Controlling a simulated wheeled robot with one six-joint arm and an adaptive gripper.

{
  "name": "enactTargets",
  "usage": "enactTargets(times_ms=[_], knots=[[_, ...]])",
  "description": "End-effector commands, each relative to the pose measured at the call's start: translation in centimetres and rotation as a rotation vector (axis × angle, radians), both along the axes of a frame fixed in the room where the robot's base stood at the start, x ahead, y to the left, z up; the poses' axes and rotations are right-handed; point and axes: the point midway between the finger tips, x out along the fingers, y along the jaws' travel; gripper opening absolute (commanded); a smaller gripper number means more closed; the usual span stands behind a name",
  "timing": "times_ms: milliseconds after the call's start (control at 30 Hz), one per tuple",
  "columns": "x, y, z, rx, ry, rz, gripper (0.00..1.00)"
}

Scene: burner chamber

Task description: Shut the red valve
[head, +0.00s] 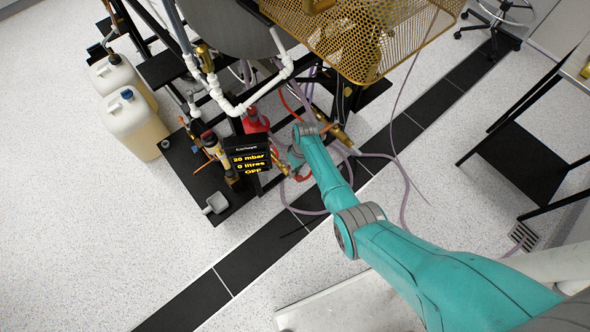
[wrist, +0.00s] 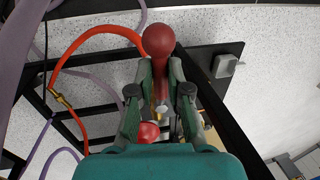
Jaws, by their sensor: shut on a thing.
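In the wrist view my gripper (wrist: 160,68) has its two fingers closed on the stem of a red, round-ended handle (wrist: 159,40), which I take for the red valve. The round end sticks out beyond the fingertips. A second red round thing (wrist: 148,132) shows between the fingers nearer the palm; I cannot tell whether it belongs to the valve. In the head view my gripper (head: 291,163) is small, low by the rig frame, right of the black display. What it holds is not clear there.
The display (head: 248,160) reads 20 mbar, 0 litres, OFF. A red flask-like thing (head: 255,122) stands behind it. An orange-red hose (wrist: 75,42) with a brass fitting (wrist: 62,99) loops left of my gripper. Black frame bars are close.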

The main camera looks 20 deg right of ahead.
Motion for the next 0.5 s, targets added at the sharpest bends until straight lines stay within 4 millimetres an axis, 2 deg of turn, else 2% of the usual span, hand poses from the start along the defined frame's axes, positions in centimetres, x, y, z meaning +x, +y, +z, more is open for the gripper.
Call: enactTargets(times_ms=[267,500], knots=[[0.4,-0.7,0.0,0.0,0.001,0.103,0.0],[1.1,-1.9,0.1,-0.001,0.001,0.293,0.0]])
